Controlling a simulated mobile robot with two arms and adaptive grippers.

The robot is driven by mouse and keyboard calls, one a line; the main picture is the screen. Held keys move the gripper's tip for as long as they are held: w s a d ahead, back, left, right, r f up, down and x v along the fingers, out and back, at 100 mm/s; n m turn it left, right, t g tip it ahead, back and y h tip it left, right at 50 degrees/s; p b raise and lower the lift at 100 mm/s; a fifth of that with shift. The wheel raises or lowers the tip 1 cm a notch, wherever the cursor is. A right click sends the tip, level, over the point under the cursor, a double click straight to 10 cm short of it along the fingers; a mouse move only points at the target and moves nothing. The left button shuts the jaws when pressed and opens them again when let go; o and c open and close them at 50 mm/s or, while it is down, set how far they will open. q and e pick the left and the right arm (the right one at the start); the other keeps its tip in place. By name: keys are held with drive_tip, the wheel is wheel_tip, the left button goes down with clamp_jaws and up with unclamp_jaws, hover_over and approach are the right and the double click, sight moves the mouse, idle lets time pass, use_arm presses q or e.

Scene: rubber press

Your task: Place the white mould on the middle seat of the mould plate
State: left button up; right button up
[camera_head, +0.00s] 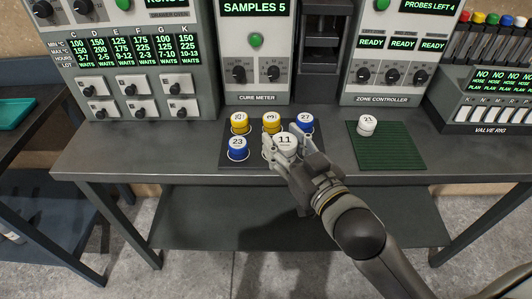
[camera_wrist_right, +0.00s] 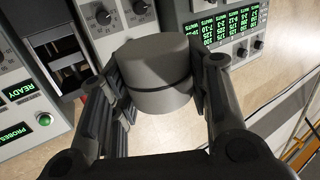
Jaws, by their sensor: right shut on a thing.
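My right gripper (camera_head: 281,160) is shut on a white mould (camera_head: 285,141) marked 11 and holds it over the front middle of the dark mould plate (camera_head: 257,161). In the right wrist view the held mould (camera_wrist_right: 158,75) is a grey-looking cylinder between the two fingers (camera_wrist_right: 160,92). The plate bears two yellow moulds (camera_head: 239,121) at the back left and back middle, a blue mould (camera_head: 305,121) marked 27 at the back right, and a blue mould (camera_head: 238,145) marked 23 at the front left. The plate under the held mould is hidden. My left gripper is not in view.
Another white mould (camera_head: 367,123) sits on a green mat (camera_head: 385,153) to the right. The cure meter (camera_head: 255,60) and zone controller (camera_head: 395,60) stand behind. The grey table (camera_head: 150,150) is clear to the left of the plate.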

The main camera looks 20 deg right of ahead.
sight(282, 135)
drive_tip(key=shift+w+d+f+b, duration=0.3)
drive_tip(key=shift+w+f+b, duration=0.15)
drive_tip(key=shift+w+b, duration=0.15)
drive_tip(key=shift+w+d+f+b, duration=0.25)
drive_tip(key=shift+w+f+b, duration=0.25)
drive_tip(key=shift+w, duration=0.15)
drive_tip(key=shift+d+x, duration=0.2)
drive_tip(key=shift+x, duration=0.9)
drive_tip(key=w+f, duration=0.6)
drive_tip(key=w, duration=0.1)
drive_tip(key=shift+d, duration=0.35)
drive_tip(key=shift+w+f, duration=0.4)
drive_tip(key=shift+f, duration=0.2)
wheel_tip(282, 135, down, 2)
drive_tip(key=shift+w+f, duration=0.15)
drive_tip(key=shift+f, duration=0.55)
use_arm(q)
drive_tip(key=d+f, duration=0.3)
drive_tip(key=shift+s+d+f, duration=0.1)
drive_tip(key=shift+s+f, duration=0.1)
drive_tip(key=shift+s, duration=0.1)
